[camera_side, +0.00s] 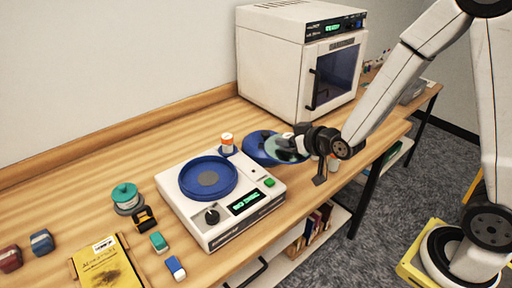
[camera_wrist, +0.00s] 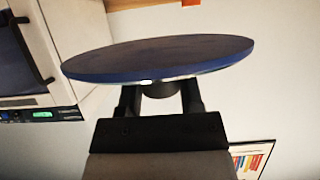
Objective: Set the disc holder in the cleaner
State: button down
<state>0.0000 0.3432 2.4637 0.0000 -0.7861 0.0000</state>
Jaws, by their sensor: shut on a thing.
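A blue round disc holder (camera_side: 257,149) is in my gripper (camera_side: 299,140), to the right of the middle in the side view. The jaws are shut on it. In the wrist view the disc holder (camera_wrist: 160,57) shows nearly edge-on, with a thin silvery strip at its near edge. The jaws (camera_wrist: 160,98) meet it at a dark stub. The white box-shaped machine (camera_side: 270,60), which I take for the cleaner, stands behind against the wall. Its dark-windowed door (camera_side: 337,75) looks closed. Part of this machine (camera_wrist: 70,60) shows in the wrist view.
A white device with a blue round dish (camera_side: 208,181) stands front centre. A small orange-and-white container (camera_side: 227,139) is close to the held holder. A teal spool (camera_side: 125,196), a yellow book (camera_side: 106,264) and several small blocks lie at left.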

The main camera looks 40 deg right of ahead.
jog(key=shift+d, duration=0.1)
jog(key=shift+w+d+f+n+y, duration=0.2)
jog(key=shift+d+f, duration=0.1)
jog(key=shift+d, duration=0.1)
jog(key=shift+w+d+f+n+y, duration=0.2)
jog(key=shift+d+f, duration=0.05)
jog(key=shift+d, duration=0.15)
jog(key=shift+w+d+f+n+y, duration=0.2)
jog(key=shift+d+f+n+y, duration=0.35)
jog(key=shift+d+f, duration=0.3)
jog(key=shift+s+d+f+n+g+y, duration=0.15)
jog(key=shift+s+d+f+n+y, duration=0.2)
jog(key=shift+d+f+n+y, duration=0.25)
jog(key=shift+s+d+f+n+g+y, duration=0.25)
jog(key=shift+d+f+y, duration=0.2)
jog(key=shift+d+f, duration=0.3)
jog(key=shift+s+d+f+n+g+y, duration=0.1)
jog(key=shift+s+d+f+n+y, duration=0.35)
jog(key=shift+d+f, duration=0.2)
send_over(303, 182)
jog(key=shift+f, duration=2.85)
jog(key=shift+f, duration=1.9)
